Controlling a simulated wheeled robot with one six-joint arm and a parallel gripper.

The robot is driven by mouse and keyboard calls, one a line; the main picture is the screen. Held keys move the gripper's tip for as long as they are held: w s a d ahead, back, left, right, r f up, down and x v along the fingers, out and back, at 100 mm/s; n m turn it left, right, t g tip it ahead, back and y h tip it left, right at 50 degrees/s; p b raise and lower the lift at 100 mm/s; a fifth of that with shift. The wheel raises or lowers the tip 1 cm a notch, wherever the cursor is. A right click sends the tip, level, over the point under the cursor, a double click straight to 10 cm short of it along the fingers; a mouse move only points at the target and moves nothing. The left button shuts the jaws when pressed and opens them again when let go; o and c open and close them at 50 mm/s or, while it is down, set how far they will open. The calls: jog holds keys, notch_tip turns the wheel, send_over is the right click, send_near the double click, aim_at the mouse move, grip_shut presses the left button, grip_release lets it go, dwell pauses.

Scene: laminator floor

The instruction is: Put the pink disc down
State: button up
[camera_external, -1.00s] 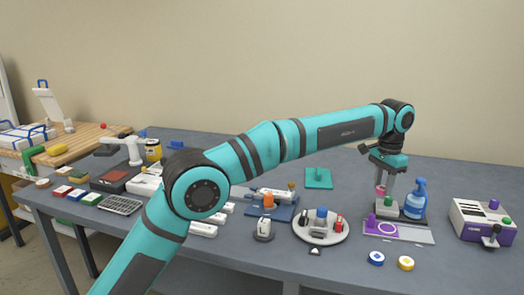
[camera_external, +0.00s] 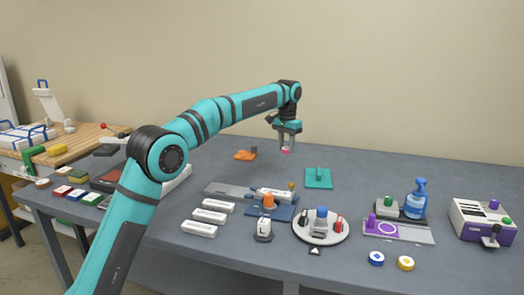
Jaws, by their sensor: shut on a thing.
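The pink disc (camera_external: 286,150) is small and sits between the fingertips of my gripper (camera_external: 286,147), which points down and is shut on it. The gripper holds it in the air above the back middle of the grey table. Most of the disc is hidden by the fingers. Its exact height above the table is hard to tell.
A round white tray (camera_external: 310,234) holds several small items. The table's back right is clear.

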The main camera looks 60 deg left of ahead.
jog(key=s+a, duration=0.1)
jog(key=a, duration=0.1)
send_over(279, 173)
notch_tip(279, 173, down, 5)
jog(key=shift+s+d+r, duration=0.1)
jog(key=shift+f, duration=2.6)
jog(key=shift+f, duration=0.15)
jog(key=o, duration=1)
jog(key=shift+c, duration=0.2)
notch_tip(279, 173, up, 12)
